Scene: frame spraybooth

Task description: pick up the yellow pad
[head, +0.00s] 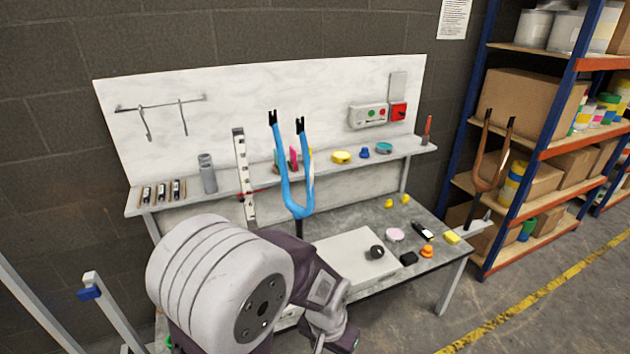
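A small yellow block (451,237) lies near the right end of the grey bench top. A flat, rounded yellow piece (341,157) sits on the white shelf above the bench. I cannot tell for certain which is the pad. No gripper touches either one. A large grey and dark purple arm of mine fills the lower middle, in front of the bench. Its fingers do not show. My other gripper is not in view.
A blue fork frame (290,175) stands upright at the bench, and a brown one (490,160) to its right. A dark knob (377,252), pink disc (395,234), black phone-like item (423,231) and orange piece (427,251) lie on the bench. Shelving (560,150) stands right.

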